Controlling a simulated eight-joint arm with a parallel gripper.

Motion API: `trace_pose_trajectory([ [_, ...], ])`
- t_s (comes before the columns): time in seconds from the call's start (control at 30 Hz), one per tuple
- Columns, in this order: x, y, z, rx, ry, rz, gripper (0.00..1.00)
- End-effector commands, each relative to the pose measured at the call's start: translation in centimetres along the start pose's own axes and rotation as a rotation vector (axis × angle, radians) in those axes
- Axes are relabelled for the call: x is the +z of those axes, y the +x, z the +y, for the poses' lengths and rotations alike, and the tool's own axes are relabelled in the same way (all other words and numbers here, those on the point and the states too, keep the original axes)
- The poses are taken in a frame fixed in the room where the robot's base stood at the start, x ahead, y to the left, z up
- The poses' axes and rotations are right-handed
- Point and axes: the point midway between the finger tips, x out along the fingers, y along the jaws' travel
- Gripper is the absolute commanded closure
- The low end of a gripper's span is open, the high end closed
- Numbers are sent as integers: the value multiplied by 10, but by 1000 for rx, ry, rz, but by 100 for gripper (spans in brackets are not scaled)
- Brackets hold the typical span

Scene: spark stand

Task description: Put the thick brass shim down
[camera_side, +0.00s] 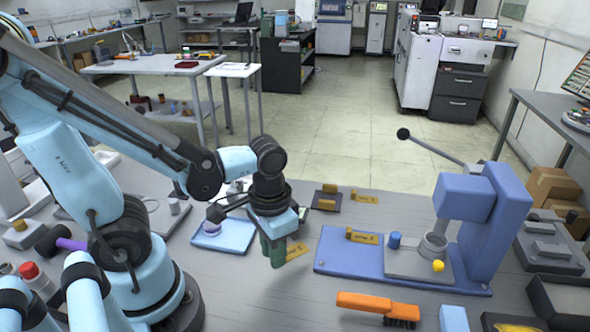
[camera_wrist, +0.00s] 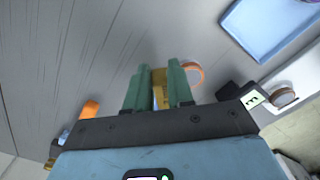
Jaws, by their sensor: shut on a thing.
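In the wrist view my gripper (camera_wrist: 158,72) has its green fingers closed on a brass piece, which I take as the thick brass shim (camera_wrist: 158,84). In the side view my gripper (camera_side: 273,258) points down over the grey bench, left of the blue press. The fingers hide the shim there, and I cannot tell whether it touches the bench. A brass-coloured tag (camera_side: 298,250) shows just right of the fingers. Another brass piece (camera_side: 330,188) sits on a dark block behind, beside a tag (camera_side: 363,197). A further tag (camera_side: 364,237) lies on the press's blue base.
The blue press (camera_side: 482,220) stands on the right, with a grey plate, a ring, a blue knob and a yellow ball at its base. An orange brush (camera_side: 376,306) lies in front. A light-blue tray (camera_side: 221,237) lies left of my gripper. Bench between gripper and brush is clear.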

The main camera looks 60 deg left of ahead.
Motion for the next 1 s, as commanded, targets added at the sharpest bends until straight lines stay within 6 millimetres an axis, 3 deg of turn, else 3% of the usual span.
trace_pose_trajectory([
  [0.53, -1, 36, 0, 0, 0, 0, 100],
  [1.0, 0, 42, -1, 0, 0, 0, 100],
])
